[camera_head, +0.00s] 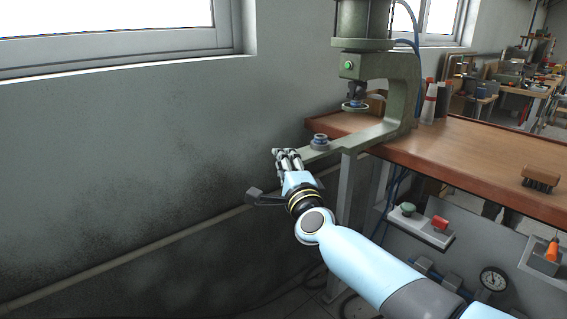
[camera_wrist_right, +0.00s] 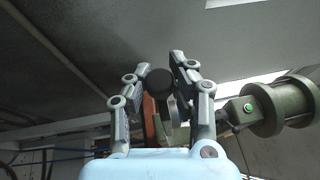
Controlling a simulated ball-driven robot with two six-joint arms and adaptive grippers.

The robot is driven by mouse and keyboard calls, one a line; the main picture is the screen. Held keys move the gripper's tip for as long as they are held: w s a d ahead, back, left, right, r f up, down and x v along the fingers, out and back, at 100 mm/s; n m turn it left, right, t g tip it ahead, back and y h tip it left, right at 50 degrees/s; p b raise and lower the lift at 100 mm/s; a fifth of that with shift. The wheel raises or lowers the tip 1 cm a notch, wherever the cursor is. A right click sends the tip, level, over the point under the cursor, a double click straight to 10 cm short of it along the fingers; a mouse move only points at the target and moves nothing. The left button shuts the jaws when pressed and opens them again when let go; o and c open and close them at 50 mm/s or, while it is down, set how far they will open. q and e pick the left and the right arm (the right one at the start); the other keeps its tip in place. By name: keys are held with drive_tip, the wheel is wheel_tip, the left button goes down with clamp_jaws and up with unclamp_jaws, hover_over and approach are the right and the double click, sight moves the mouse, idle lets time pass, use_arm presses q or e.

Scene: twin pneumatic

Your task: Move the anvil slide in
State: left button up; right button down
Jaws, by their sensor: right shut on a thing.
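The anvil slide (camera_head: 336,143) is a flat green-grey bar reaching out past the left end of the bench from under the press (camera_head: 395,75). A round dark anvil (camera_head: 320,143) sits on it, out to the left of the ram (camera_head: 355,104). My right gripper (camera_head: 287,153) is at the slide's outer end. In the right wrist view its fingers (camera_wrist_right: 155,68) are shut around a round black knob (camera_wrist_right: 159,84). In the head view the fingers hide the knob. My left gripper is not in view.
The wooden bench (camera_head: 455,150) carries a brush (camera_head: 541,178) and bottles (camera_head: 429,102) behind the press. Below its front edge are a panel with green (camera_head: 408,208) and red (camera_head: 440,222) buttons and a gauge (camera_head: 494,279). A grey wall stands left.

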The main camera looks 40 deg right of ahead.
sight(325, 148)
drive_tip(key=d, duration=0.4)
drive_tip(key=d+b, duration=0.1)
drive_tip(key=d, duration=0.3)
drive_tip(key=w+d+b, duration=0.1)
drive_tip(key=d, duration=0.4)
drive_tip(key=shift+d+f, duration=0.1)
drive_tip(key=shift+f, duration=0.15)
drive_tip(key=c, duration=1.1)
unclamp_jaws()
drive_tip(key=shift+s+d+r, duration=0.1)
drive_tip(key=shift+s+r, duration=0.05)
drive_tip(key=shift+s, duration=0.05)
drive_tip(key=shift+o, duration=0.2)
drive_tip(key=shift+w, duration=0.1)
